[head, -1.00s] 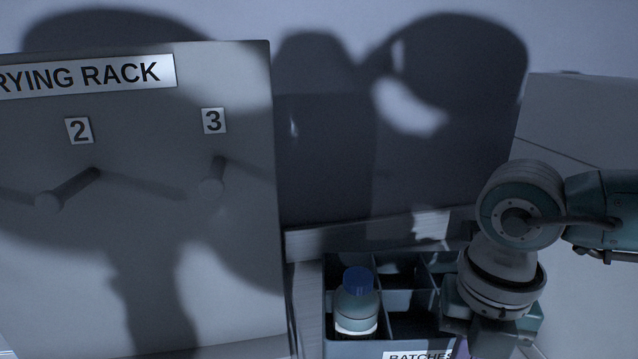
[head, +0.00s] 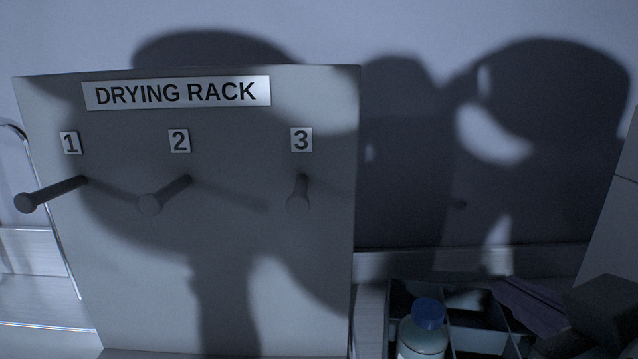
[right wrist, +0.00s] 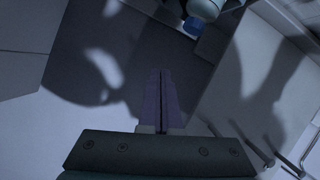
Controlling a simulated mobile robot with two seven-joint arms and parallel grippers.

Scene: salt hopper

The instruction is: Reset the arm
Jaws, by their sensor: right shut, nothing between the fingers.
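My right gripper (head: 512,294) is at the lower right of the head view, over the right part of the divided crate. Its purple fingers lie together, shut and empty. They also show shut in the right wrist view (right wrist: 160,80). My left gripper is in neither view.
A dark divided crate (head: 371,318) holds a bottle (head: 421,341) with a blue cap, left of my right gripper. The bottle also shows in the right wrist view (right wrist: 206,8). The drying rack board (head: 290,240) stands at left with three bare pegs. Large shadows cover the wall.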

